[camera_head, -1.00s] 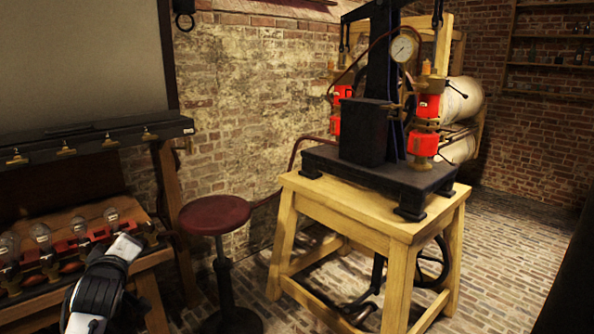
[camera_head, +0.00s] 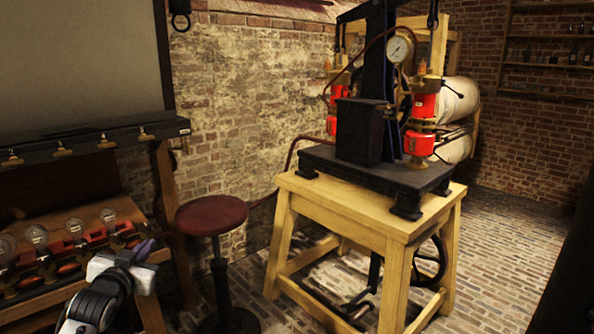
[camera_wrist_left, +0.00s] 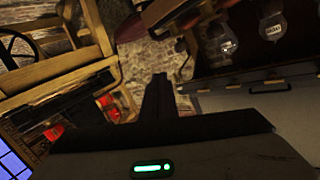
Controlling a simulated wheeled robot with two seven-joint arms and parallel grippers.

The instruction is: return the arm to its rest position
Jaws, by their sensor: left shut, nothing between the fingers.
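My left arm comes in at the lower left of the head view, with its white and black wrist low in the corner. In the left wrist view the fingers (camera_wrist_left: 159,92) are together and hold nothing. My right gripper is in neither view.
The bench (camera_head: 60,293) carries several glass bulbs (camera_head: 75,228) and red parts close to my left gripper. A red-topped stool (camera_head: 211,215) stands to the right. Further right, a wooden table (camera_head: 350,207) bears a dark machine. Brick floor (camera_head: 500,250) is clear at right.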

